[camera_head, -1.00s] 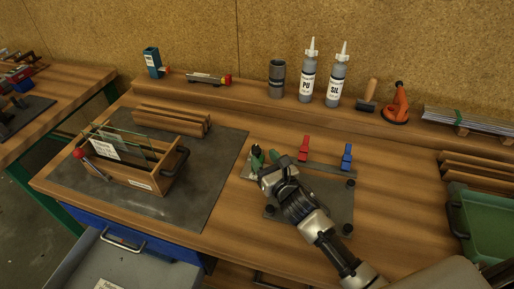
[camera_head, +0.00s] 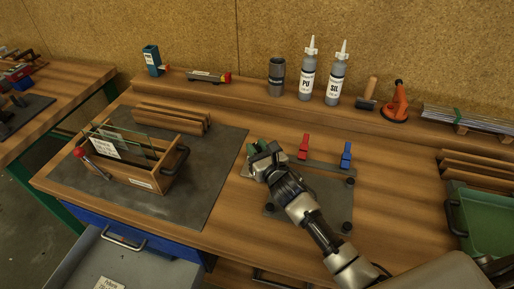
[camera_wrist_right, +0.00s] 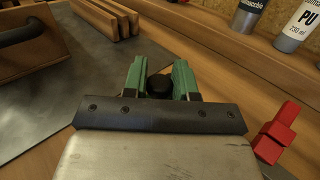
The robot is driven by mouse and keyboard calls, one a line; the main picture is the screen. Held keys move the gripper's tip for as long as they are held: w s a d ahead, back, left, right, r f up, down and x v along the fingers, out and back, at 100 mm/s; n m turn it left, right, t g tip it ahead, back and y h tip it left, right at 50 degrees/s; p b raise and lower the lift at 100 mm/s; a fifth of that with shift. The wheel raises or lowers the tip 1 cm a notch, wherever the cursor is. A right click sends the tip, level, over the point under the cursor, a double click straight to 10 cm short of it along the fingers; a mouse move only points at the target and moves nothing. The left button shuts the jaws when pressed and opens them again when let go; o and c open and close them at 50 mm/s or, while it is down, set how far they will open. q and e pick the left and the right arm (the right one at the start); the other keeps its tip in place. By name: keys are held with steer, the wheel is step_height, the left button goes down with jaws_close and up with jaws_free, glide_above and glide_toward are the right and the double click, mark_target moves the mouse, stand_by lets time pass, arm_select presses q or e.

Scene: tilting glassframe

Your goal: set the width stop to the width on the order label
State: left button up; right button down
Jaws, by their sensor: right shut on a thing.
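My right gripper (camera_head: 259,150) is at the left end of a metal rail (camera_head: 325,166) on the bench. Its green fingers (camera_wrist_right: 160,80) are shut on a black round knob (camera_wrist_right: 159,86), which shows between them in the right wrist view. What lies under the knob is hidden. A red stop block (camera_head: 303,147) and a blue stop block (camera_head: 347,155) stand on the rail to the right. White labels show on the glass in the wooden tray (camera_head: 141,184) and in the open drawer (camera_head: 110,284); their text is too small to read. My left gripper is out of view.
A grey plate (camera_head: 315,200) with black posts lies before the rail. Bottles (camera_head: 307,80), a dark cup (camera_head: 276,78) and an orange suction cup (camera_head: 396,103) stand on the rear shelf. A green bin (camera_head: 483,222) is at right. A dark mat (camera_head: 205,190) lies under the tray.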

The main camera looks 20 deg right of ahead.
steer(key=s+d, duration=0.1)
steer(key=d, duration=0.1)
steer(key=s+d+p, duration=0.1)
steer(key=d, duration=0.1)
steer(key=shift+s, duration=0.35)
steer(key=c, duration=1.2)
jaws_free()
steer(key=shift+o, duration=1.2)
steer(key=shift+s+d, duration=0.1)
steer(key=shift+d, duration=0.05)
